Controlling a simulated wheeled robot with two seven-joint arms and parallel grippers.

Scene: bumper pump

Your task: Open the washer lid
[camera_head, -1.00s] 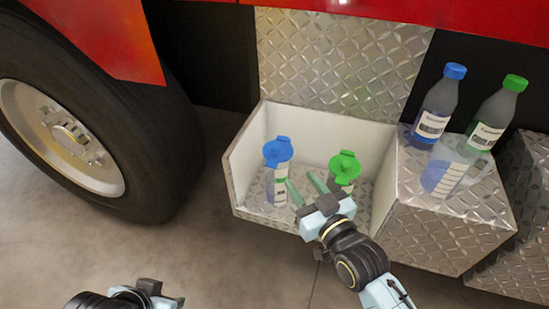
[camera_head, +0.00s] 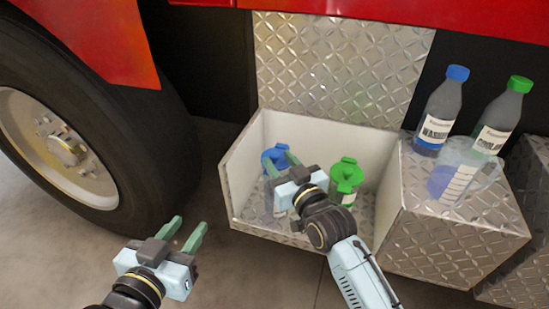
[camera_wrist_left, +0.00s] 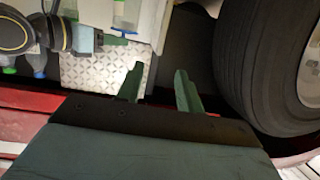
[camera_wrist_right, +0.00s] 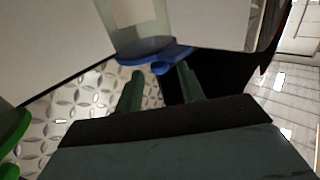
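The blue washer lid (camera_head: 273,156) tops a clear reservoir (camera_head: 270,196) in the open white-walled compartment. My right gripper (camera_head: 282,166) is open just in front of the lid and partly hides it and the reservoir. In the right wrist view the blue lid (camera_wrist_right: 154,62) lies just beyond the fingertips (camera_wrist_right: 158,80); I cannot tell whether they touch. The lid appears shut. My left gripper (camera_head: 188,232) is open and empty, left of the compartment near the wheel; its spread fingers also show in the left wrist view (camera_wrist_left: 157,82).
A green-lidded reservoir (camera_head: 346,178) stands right of the blue one. On the diamond-plate step (camera_head: 425,225) stand the washer bottle (camera_head: 435,120), a coolant bottle (camera_head: 498,125) and a clear measuring jug (camera_head: 458,172). A big tire (camera_head: 160,150) is at left. The compartment's front rim (camera_head: 300,242) is low.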

